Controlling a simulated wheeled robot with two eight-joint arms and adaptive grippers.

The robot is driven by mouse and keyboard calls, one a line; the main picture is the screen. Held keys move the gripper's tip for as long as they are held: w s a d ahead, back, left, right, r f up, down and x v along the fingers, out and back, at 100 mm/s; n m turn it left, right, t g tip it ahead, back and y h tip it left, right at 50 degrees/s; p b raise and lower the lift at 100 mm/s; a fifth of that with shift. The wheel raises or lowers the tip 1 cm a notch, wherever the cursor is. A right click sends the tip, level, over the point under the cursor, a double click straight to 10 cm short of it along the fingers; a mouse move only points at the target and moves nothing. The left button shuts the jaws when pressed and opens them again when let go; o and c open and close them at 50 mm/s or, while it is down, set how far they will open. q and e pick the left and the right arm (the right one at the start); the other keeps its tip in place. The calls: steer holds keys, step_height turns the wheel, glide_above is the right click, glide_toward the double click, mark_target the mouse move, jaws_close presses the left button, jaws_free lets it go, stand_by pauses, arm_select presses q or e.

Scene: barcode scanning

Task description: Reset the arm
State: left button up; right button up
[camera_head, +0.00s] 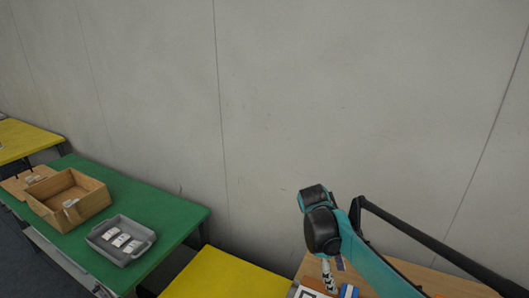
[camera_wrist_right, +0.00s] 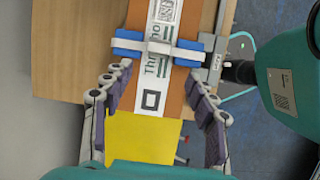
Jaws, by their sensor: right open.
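My right gripper (camera_wrist_right: 160,76) is open in the right wrist view, with one row of jointed finger pads on each side and nothing gripped between them. Ahead of its fingertips is a white scanner-like item (camera_wrist_right: 160,48) with blue end pieces, over a white printed strip (camera_wrist_right: 152,98) on a brown surface. I cannot tell how far it is from the fingers. In the head view my right arm (camera_head: 375,268) comes in from the lower right, bent, with its wrist pointing down over a wooden table (camera_head: 310,268). My left gripper is in neither view.
A green table (camera_head: 165,205) at the left holds a wooden box (camera_head: 88,205) and a grey tray (camera_head: 127,255) with several white packets. Yellow tables stand at far left (camera_head: 25,137) and bottom centre (camera_head: 225,275). A plain wall (camera_head: 330,100) rises behind.

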steer(key=s+a+f+m+t+y+b, duration=0.1)
steer(key=s+a+f+m+t, duration=0.1)
steer(key=s+a+m+t, duration=0.1)
steer(key=s+a+f+m+t+y+b, duration=0.2)
steer(key=s+a+f+m+t, duration=0.1)
steer(key=s+m+t, duration=0.3)
steer(key=s+m, duration=0.2)
steer(key=s, duration=0.2)
steer(key=shift+f+y+b, duration=0.15)
steer(key=shift+y+b, duration=0.15)
